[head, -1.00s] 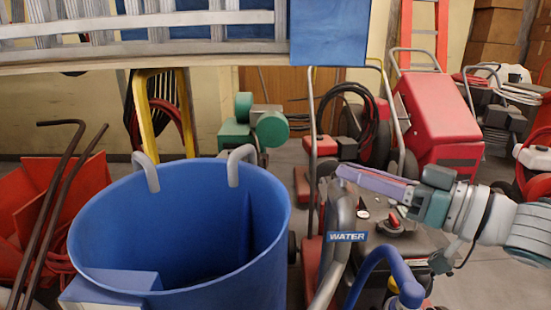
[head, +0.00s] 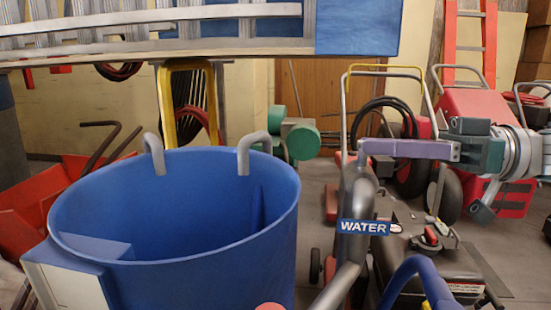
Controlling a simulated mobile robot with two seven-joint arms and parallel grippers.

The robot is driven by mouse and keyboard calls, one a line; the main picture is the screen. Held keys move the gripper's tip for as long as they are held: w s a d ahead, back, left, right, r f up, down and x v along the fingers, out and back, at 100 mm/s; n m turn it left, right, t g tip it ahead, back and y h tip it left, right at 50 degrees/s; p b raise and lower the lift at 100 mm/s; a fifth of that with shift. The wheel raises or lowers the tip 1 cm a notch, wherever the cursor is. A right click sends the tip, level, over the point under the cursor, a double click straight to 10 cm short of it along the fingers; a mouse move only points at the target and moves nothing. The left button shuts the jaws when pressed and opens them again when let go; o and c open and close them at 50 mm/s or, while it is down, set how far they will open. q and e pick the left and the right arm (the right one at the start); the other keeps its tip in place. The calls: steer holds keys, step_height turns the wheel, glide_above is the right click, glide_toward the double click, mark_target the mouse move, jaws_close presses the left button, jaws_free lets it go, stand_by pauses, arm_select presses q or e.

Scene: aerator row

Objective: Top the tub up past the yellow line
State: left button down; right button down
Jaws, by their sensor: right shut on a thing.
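The blue tub (head: 180,285) stands open at the left front, with two grey hooked pipes over its far rim. I see no yellow line and cannot make out a water level inside. A grey pipe (head: 357,195) with a blue WATER sign (head: 363,227) stands right of the tub. My right gripper (head: 366,148) reaches in from the right, its purple fingers at the top of this pipe. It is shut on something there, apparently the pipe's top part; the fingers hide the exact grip. My left gripper is not in view.
A blue curved hose (head: 418,268) is at the bottom right. A dark machine (head: 430,258) and a red machine (head: 478,105) stand behind the pipe. A white box (head: 65,285) is on the tub's near left side. A shelf edge (head: 200,52) crosses the top.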

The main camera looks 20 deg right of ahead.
steer(key=shift+g, duration=0.3)
steer(key=c, duration=0.8)
jaws_free()
steer(key=b+v, duration=0.2)
steer(key=v, duration=0.8)
steer(key=shift+f, duration=0.2)
steer(key=shift+w, duration=0.1)
